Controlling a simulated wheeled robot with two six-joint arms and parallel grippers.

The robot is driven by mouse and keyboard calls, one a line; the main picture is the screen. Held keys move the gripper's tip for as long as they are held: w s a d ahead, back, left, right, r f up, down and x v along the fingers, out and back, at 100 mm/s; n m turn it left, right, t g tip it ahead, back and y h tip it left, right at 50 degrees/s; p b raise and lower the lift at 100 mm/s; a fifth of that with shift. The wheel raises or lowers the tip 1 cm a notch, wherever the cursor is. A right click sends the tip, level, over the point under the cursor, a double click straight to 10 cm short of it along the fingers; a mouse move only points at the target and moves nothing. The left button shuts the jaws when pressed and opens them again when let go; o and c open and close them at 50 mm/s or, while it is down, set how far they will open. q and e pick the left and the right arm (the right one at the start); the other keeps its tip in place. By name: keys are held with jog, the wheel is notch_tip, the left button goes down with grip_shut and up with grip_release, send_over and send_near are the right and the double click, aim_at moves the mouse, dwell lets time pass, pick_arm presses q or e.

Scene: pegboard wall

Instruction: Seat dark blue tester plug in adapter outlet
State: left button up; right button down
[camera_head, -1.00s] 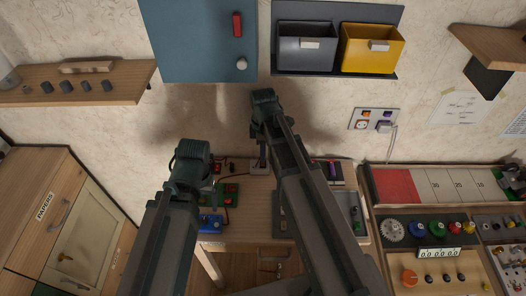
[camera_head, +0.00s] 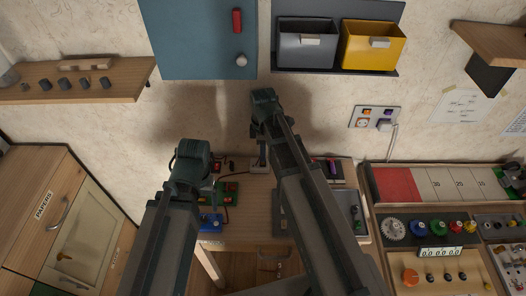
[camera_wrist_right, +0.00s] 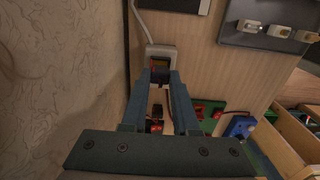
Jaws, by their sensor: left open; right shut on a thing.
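The dark blue tester plug (camera_wrist_right: 160,75) is mostly hidden between my right gripper's fingertips. My right gripper (camera_wrist_right: 160,82) is shut on it in the right wrist view. The plug is at the near side of a pale grey adapter (camera_wrist_right: 161,54) with an orange patch on its face. I cannot tell how deep the plug sits, or whether it touches. In the head view my right gripper (camera_head: 262,155) points down at the adapter (camera_head: 259,168) at the bench's back edge. My left gripper (camera_head: 193,168) hangs over the bench's left side, open, its fingers largely hidden by its own wrist.
Red, green and blue devices (camera_head: 211,222) with cables lie on the bench left of my right arm. A wall outlet panel (camera_head: 375,118) holds a white plug. The wall (camera_wrist_right: 60,90) is close on the left in the right wrist view. A grey tray (camera_wrist_right: 268,28) lies to the right.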

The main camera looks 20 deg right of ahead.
pick_arm(q)
jog(key=shift+f+b, duration=1)
pick_arm(e)
jog(key=shift+f, duration=1)
pick_arm(q)
jog(key=shift+r, duration=0.1)
pick_arm(e)
jog(key=c, duration=0.6)
grip_release()
jog(key=shift+r, duration=0.1)
pick_arm(q)
jog(key=shift+r, duration=0.1)
pick_arm(e)
jog(key=shift+r, duration=0.1)
jog(key=shift+r+p, duration=2.45)
jog(key=shift+p, duration=0.2)
pick_arm(q)
notch_tip(320, 180, up, 5)
jog(key=shift+f, duration=0.1)
pick_arm(e)
jog(key=s+a+m+h, duration=0.1)
jog(key=s+a+m, duration=0.9)
jog(key=s, duration=0.4)
jog(key=shift+s+a+m, duration=0.15)
jog(key=shift+a+m, duration=0.1)
jog(key=shift+m, duration=0.25)
